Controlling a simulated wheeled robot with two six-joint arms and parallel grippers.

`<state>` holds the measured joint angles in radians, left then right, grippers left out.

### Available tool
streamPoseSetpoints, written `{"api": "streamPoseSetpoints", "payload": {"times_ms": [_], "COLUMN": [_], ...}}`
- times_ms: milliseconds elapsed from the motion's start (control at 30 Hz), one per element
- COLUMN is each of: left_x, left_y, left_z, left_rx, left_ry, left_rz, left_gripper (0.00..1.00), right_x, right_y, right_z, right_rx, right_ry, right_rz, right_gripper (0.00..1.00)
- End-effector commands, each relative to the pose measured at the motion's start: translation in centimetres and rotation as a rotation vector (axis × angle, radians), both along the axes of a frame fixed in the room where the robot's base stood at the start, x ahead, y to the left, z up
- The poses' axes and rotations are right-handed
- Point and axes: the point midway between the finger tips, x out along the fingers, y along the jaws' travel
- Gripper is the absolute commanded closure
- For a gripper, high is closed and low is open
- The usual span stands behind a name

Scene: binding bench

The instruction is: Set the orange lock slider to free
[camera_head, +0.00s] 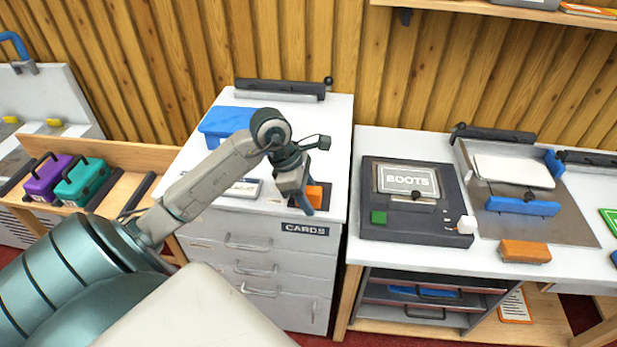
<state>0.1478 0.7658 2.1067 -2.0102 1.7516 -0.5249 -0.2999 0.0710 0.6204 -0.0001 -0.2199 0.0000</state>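A small orange piece (315,194), which looks like the lock slider, sits on a dark plate (325,204) at the front right corner of the white cabinet top, above the CARDS label. My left gripper (303,207) reaches down over this plate, its fingers at the left side of the orange piece. The gripper covers part of the piece and plate. I cannot tell whether the fingers touch the piece or how far apart they are. Any free or locked marking is hidden or too small to read. My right gripper is not in view.
A blue box (226,122) and a labelled tray (243,188) lie on the cabinet top (335,130). The right bench holds a dark BOOTS panel (383,229), a metal plate with a clamp (575,226) and an orange block (525,251). Purple (48,180) and teal (82,182) cases stand left.

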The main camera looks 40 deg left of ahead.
Motion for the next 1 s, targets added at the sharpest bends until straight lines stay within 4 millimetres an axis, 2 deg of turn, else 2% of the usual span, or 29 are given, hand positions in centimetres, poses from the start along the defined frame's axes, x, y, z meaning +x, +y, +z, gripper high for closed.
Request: {"api": "streamPoseSetpoints", "payload": {"times_ms": [267,800,1000], "left_x": [-0.1,-1.8,-2.2], "left_y": [0.4,2.9,3.4], "left_z": [0.8,7.8,9.5], "left_rx": [0.005,0.007,0.004], "left_ry": [-0.004,-0.004,-0.002], "left_rz": [-0.001,0.002,0.001], "left_gripper": [0.51,0.51,0.51], "right_x": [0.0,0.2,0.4], "right_y": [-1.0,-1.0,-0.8], "right_z": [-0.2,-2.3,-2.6], "right_rx": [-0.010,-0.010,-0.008], "right_ry": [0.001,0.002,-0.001], "right_rz": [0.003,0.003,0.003], "right_gripper": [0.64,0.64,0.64]}}
